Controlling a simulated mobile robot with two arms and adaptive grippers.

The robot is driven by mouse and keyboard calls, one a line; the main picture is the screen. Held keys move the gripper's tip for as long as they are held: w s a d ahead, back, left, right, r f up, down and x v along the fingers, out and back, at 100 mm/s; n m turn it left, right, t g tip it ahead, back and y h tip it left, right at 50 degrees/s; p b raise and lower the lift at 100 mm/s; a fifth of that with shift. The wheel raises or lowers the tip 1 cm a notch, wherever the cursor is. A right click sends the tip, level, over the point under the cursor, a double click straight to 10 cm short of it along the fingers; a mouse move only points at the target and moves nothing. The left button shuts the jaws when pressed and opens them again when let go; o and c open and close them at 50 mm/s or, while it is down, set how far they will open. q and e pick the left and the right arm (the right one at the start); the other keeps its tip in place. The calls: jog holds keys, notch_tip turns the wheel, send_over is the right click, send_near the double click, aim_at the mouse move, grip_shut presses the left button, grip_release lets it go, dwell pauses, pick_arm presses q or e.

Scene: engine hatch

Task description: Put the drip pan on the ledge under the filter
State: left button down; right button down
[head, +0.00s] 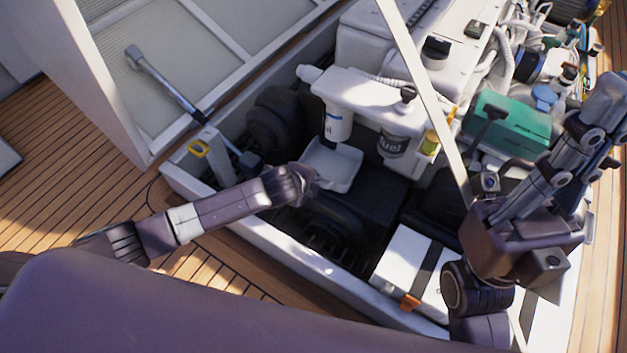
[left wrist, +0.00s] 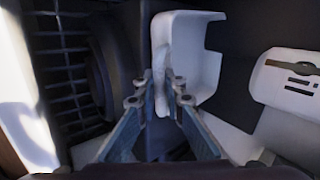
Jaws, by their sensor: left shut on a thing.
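The drip pan (head: 337,163) is a shallow white tray inside the engine bay, below the white filter (head: 338,122). My left gripper (head: 312,180) is at the pan's near left edge. In the left wrist view my left gripper (left wrist: 162,95) is shut on the wall of the drip pan (left wrist: 198,60). A dark surface (head: 375,192) lies around and below the pan; I cannot tell whether the pan touches it.
A white box with dark straps (head: 406,262) stands in the bay's near right part. A teal engine part (head: 512,125) lies at the right. A thin pale strut (head: 425,90) crosses the bay. The white hatch rim (head: 290,250) runs along the near side.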

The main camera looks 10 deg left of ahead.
pick_arm(q)
jog(key=shift+f, duration=0.3)
jog(key=c, duration=1.9)
grip_release()
jog(key=shift+c, duration=0.2)
jog(key=shift+s, duration=0.1)
jog(key=v, duration=1.1)
jog(key=shift+s+r, duration=0.2)
jog(key=shift+r, duration=0.15)
